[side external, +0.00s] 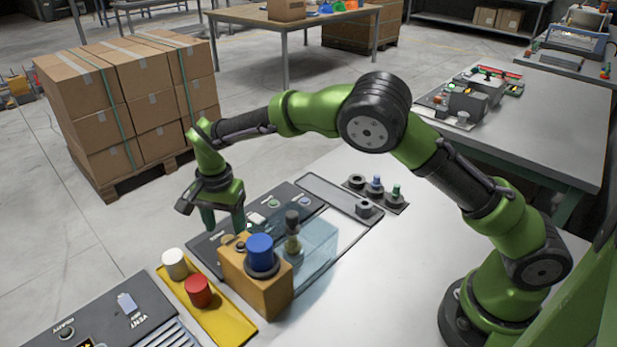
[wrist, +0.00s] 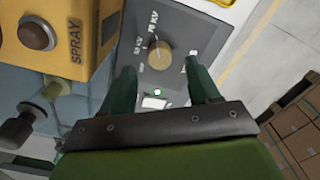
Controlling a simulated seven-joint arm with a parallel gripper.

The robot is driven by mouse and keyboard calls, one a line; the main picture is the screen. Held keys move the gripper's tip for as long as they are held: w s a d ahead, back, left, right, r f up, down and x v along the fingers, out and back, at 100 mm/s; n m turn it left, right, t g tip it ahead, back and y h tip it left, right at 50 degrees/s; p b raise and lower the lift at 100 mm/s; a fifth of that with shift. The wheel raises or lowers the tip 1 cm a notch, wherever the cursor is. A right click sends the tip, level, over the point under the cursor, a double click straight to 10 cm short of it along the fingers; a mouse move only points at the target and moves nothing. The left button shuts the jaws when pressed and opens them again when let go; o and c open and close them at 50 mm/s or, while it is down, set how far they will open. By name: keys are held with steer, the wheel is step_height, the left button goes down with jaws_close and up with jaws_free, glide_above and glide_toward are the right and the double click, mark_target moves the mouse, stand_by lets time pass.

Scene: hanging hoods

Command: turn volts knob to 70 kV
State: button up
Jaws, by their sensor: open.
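In the wrist view the volts knob (wrist: 160,55) is a round tan disc on a dark grey panel (wrist: 181,22). Printed marks curve around it, with "70 KV" above it. A short pale line shows at its upper edge, but I cannot read the setting with certainty. My gripper (wrist: 161,78) is open and empty, its two green fingers spread on either side of and just short of the knob in the picture. I cannot tell its height over the panel. In the side view my gripper (side external: 223,222) points down behind the orange box, which partly hides the panel there.
The orange box (side external: 242,283), labelled SPRAY (wrist: 76,43) in the wrist view, stands close beside the panel with a blue knob (side external: 260,250) on top. A clear bluish box (side external: 318,247) adjoins it. A yellow tray (side external: 232,323) holds white and red cylinders.

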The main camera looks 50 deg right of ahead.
mark_target(227, 238)
step_height(227, 238, up, 13)
steer(key=shift+r, duration=0.15)
stand_by(0.4)
steer(key=s+d+r+n+t, duration=0.1)
steer(key=s+d+n+t, duration=0.1)
steer(key=s+d, duration=0.3)
steer(key=s+d+r+n+t+y, duration=0.1)
steer(key=s+d, duration=0.4)
steer(key=s, duration=0.7)
steer(key=s+d+r+n+t+y, duration=0.1)
steer(key=s+d+r+n+t, duration=0.2)
steer(key=s, duration=0.6)
steer(key=d+n+t, duration=0.1)
steer(key=d+n, duration=0.1)
steer(key=d, duration=0.1)
steer(key=shift+r, duration=0.25)
